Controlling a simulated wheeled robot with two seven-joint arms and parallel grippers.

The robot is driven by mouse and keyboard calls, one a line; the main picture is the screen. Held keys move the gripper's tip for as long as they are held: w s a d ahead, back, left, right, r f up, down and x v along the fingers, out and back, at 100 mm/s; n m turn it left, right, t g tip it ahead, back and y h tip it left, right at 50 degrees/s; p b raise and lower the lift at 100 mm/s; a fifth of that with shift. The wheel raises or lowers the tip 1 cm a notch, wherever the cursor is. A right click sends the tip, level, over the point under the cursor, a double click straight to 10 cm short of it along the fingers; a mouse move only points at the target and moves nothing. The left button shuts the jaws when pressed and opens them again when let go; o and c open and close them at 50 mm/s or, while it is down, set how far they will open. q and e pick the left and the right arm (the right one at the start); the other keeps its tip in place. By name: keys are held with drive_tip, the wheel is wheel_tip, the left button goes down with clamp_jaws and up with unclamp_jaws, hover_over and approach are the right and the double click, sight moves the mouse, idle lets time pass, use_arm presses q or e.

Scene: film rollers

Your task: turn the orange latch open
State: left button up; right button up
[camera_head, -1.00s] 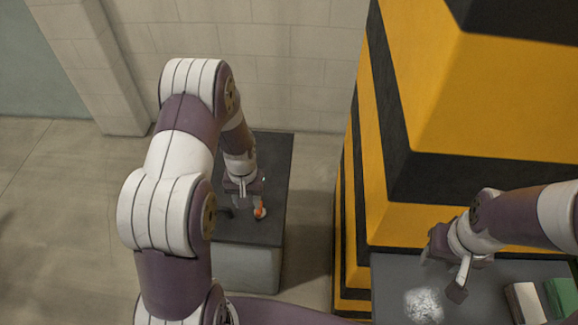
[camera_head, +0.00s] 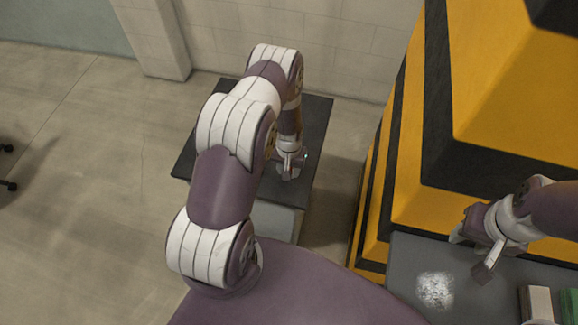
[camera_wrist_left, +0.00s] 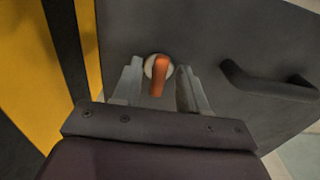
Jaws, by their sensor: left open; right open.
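The orange latch (camera_wrist_left: 158,76) sits on a round pale base on a dark grey panel in the left wrist view. Its handle points down in that picture. My left gripper (camera_wrist_left: 160,88) is open, with one finger on each side of the latch; I cannot tell whether either finger touches it. In the head view my left gripper (camera_head: 288,172) is over the dark-topped cabinet (camera_head: 322,125), and the latch is hidden there. My right gripper (camera_head: 468,256) is open and empty above the grey table at the right.
A black bar handle (camera_wrist_left: 265,83) is on the panel to the right of the latch. A yellow and black striped structure (camera_head: 480,110) stands right of the cabinet. The grey table (camera_head: 410,255) carries a whitish patch (camera_head: 434,290) and a green block (camera_head: 569,304).

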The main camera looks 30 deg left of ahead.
use_arm(q)
drive_tip(key=shift+w, duration=0.1)
clamp_jaws()
